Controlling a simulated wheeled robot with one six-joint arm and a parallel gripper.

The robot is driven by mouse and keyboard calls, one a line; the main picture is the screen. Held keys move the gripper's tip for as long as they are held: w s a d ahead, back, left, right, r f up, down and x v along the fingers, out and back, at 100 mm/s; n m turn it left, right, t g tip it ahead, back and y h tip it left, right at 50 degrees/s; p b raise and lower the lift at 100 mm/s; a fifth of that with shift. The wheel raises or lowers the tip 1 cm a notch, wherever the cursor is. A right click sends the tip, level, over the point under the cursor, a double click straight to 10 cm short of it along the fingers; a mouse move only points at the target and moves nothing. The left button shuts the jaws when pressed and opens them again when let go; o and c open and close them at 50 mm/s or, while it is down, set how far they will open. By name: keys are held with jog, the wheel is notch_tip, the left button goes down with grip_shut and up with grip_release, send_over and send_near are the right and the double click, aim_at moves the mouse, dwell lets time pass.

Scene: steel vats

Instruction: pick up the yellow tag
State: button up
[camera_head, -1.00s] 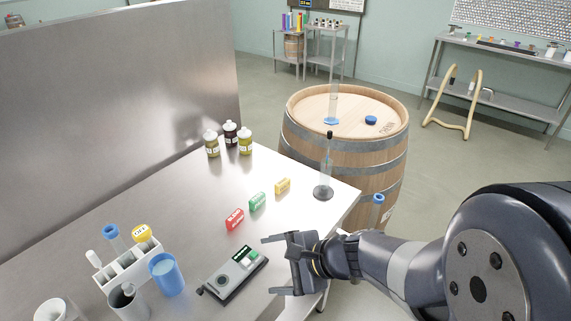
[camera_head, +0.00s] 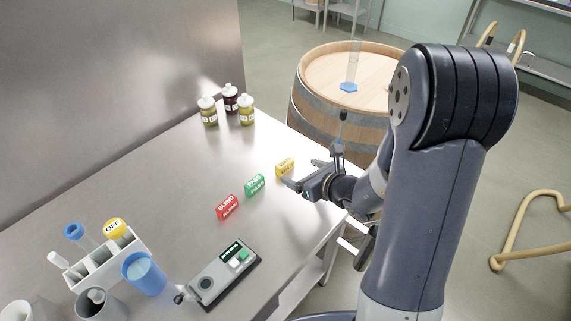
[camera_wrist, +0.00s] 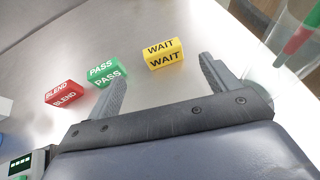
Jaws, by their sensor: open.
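The yellow tag (camera_head: 285,167) is a small block lettered WAIT, standing on the steel table near its right edge. In the wrist view the yellow tag (camera_wrist: 163,54) lies just beyond the fingertips, in line with the gap between them. My gripper (camera_head: 300,172) is open and empty, low over the table to the right of the tag. In the wrist view my gripper (camera_wrist: 162,72) has its two fingers spread wide, with nothing between them.
A green PASS tag (camera_head: 254,185) and a red BLEND tag (camera_head: 227,207) stand left of the yellow one. A glass cylinder (camera_wrist: 292,40) is close to the right finger. Several bottles (camera_head: 246,109) stand further back. A meter (camera_head: 222,272) lies in front.

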aim_at(285, 162)
jog(key=shift+p+x, duration=1.05)
jog(key=shift+x, duration=2.4)
jog(key=shift+w+d+r, duration=0.1)
jog(key=shift+w+r, duration=0.05)
jog(key=shift+w, duration=0.05)
jog(key=shift+c, duration=0.3)
jog(key=c, duration=1)
jog(key=shift+r, duration=0.15)
